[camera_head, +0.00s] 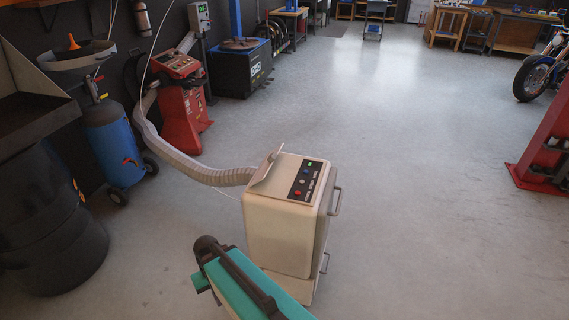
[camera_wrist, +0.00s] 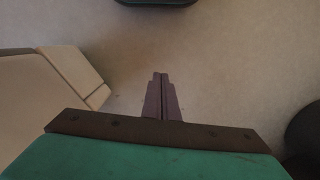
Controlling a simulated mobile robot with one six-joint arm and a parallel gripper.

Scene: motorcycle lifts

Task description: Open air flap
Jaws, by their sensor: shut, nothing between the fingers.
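A cream cabinet (camera_head: 280,238) stands on the floor in front of me in the head view. A small light panel (camera_head: 264,166), which looks like the air flap, is tilted up at the left edge of its top, by the end of a ribbed hose (camera_head: 205,175). How far it is open I cannot tell. In the wrist view my gripper (camera_wrist: 161,76) is shut and empty, over bare floor. A cream body (camera_wrist: 40,95), likely the cabinet, lies to its left, apart from the fingers. My fingers are not visible in the head view, where my teal arm shows at the bottom.
The cabinet top has a dark control panel (camera_head: 305,180) with buttons and a green light. Handles (camera_head: 335,202) stick out on its right. A blue tank (camera_head: 112,143), a red machine (camera_head: 182,105) and a dark barrel (camera_head: 45,220) stand left. The floor right of the cabinet is clear.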

